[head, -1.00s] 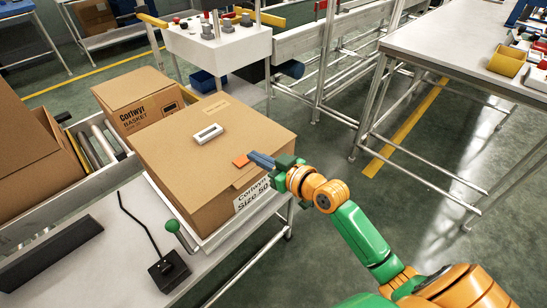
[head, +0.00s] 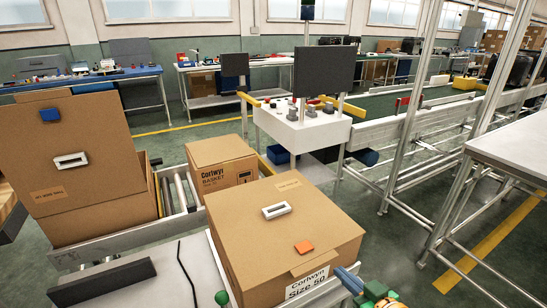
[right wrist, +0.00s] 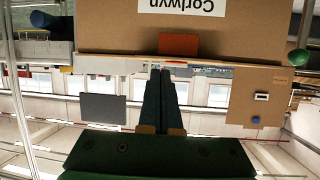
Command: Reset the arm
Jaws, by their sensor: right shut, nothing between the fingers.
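My right gripper (head: 356,283) shows at the bottom of the head view, beside the near right corner of the large closed carton (head: 325,235). Its fingers are shut and empty. In the right wrist view the shut fingers (right wrist: 166,80) point at the orange square (right wrist: 179,44) on the carton's side (right wrist: 115,35); I cannot tell whether they touch it. The carton is marked Corlwyn Size 50 and has a white handle piece (head: 276,210) and another orange patch (head: 304,247) on top. My left gripper is not in view.
An open carton (head: 75,165) stands at left. A green-knobbed lever (head: 221,297) is close to the large carton. A metal-framed table (head: 515,150) is at right, with open floor between.

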